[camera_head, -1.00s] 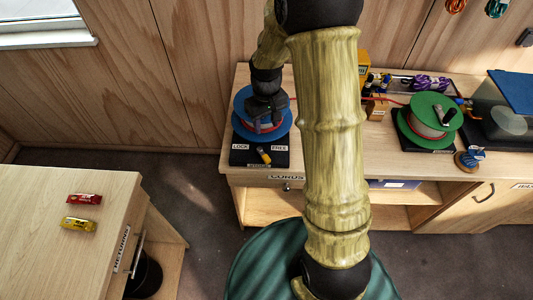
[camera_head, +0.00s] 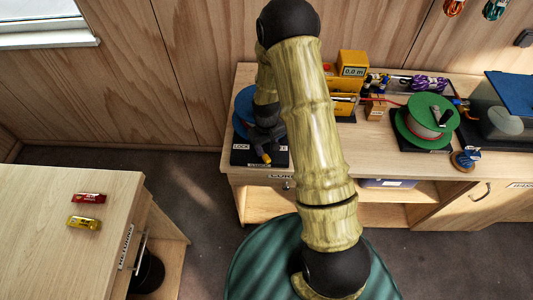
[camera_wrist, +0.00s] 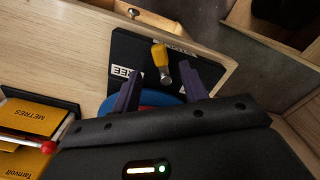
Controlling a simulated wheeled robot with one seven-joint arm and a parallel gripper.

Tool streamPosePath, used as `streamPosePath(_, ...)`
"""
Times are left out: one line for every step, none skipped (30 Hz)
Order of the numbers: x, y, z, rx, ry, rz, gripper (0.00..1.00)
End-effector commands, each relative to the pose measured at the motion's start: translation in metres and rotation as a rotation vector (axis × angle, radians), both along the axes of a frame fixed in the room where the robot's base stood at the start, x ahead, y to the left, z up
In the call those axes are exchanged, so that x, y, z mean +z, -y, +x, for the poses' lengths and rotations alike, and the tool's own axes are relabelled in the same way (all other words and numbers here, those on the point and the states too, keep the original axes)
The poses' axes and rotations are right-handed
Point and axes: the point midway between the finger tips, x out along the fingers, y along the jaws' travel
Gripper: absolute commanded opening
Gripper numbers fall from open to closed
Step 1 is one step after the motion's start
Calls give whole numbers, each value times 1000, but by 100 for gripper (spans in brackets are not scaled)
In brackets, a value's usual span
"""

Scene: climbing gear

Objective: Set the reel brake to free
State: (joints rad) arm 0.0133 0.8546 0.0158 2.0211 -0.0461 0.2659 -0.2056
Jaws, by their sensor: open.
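The reel brake is a short lever with a yellow knob (camera_wrist: 159,55) and a metal pivot, on a black base plate (camera_wrist: 125,48). In the wrist view the knob points toward the plate's front edge. My gripper (camera_wrist: 162,68) is open, with one dark finger on each side of the lever. I cannot tell if either finger touches it. The FREE label (camera_wrist: 127,72) is partly covered by the left finger; the LOCK label is hidden there. In the head view the knob (camera_head: 266,159) and LOCK label (camera_head: 241,147) show below my wrist. The blue reel (camera_head: 243,105) is mostly hidden by my arm.
A yellow meter (camera_head: 352,64) and yellow boxes stand right of the reel. A green reel (camera_head: 428,120) sits farther right on the bench (camera_head: 350,150). The returns cabinet (camera_head: 40,220) at left holds a red and a yellow item.

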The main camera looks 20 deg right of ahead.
Motion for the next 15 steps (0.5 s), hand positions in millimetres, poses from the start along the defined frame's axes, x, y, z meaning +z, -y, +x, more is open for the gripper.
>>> streamPosePath(-6,0,0,0,-4,0,44)
streamPosePath(-10,0,0,0,-3,0,44)
streamPosePath(-15,0,0,0,-4,0,44)
streamPosePath(-19,0,-1,0,-5,0,44)
streamPosePath(-23,0,-1,0,-4,0,44)
streamPosePath(-28,0,-1,0,-4,0,44)
streamPosePath(-32,0,-1,0,-4,0,44)
streamPosePath(-35,0,0,0,-3,0,44)
streamPosePath(-40,0,0,0,-3,0,44)
streamPosePath(-43,0,0,0,-2,0,44)
streamPosePath(-46,0,0,0,-3,0,44)
streamPosePath(-49,0,-1,0,-3,0,44)
streamPosePath(-51,0,0,0,-2,0,44)
streamPosePath(-53,0,0,0,-1,0,44)
streamPosePath(-55,0,0,0,-1,0,44)
